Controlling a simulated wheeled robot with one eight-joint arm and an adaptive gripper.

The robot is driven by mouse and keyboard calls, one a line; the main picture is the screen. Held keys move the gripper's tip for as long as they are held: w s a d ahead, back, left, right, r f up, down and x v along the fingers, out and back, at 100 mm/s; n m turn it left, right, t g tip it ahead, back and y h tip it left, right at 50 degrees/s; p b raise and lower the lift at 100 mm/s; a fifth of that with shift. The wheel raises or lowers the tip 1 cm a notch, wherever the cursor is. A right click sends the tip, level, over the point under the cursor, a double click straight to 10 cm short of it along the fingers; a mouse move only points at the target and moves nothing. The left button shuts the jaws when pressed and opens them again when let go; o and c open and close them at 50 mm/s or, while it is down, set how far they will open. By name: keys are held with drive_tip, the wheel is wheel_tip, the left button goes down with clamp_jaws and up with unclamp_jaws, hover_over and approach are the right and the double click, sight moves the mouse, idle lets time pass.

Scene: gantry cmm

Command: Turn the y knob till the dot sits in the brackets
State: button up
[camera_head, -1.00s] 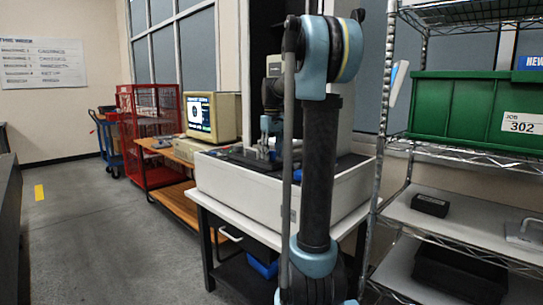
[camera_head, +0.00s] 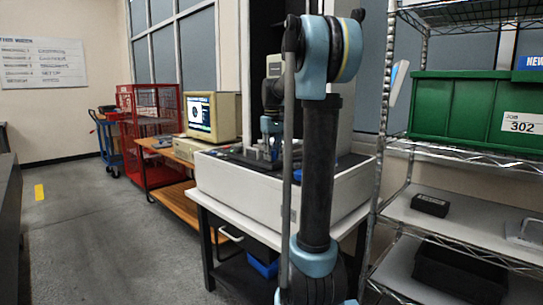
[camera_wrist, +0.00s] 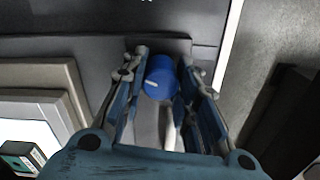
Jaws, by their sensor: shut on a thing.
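In the wrist view a blue knob (camera_wrist: 160,78) with a short white mark on its side sits between the two fingers of my gripper (camera_wrist: 160,85). The fingers are shut on it. No letter shows on it, so I cannot read which axis it is. In the head view my gripper (camera_head: 270,128) reaches down over the bed of the measuring machine (camera_head: 270,193), and the knob is hidden there. The dot and brackets are too small to make out.
My own arm covers the middle of the head view. A wire shelf with a green bin (camera_head: 460,108) stands close on the right. A red cage cart (camera_head: 150,130) and a blue trolley (camera_head: 108,140) stand at the back left. The floor at left is clear.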

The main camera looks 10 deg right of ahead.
drive_tip(key=o, duration=1.1)
drive_tip(key=shift+c, duration=0.2)
wheel_tip(320, 180, up, 12)
drive_tip(key=shift+d, duration=0.1)
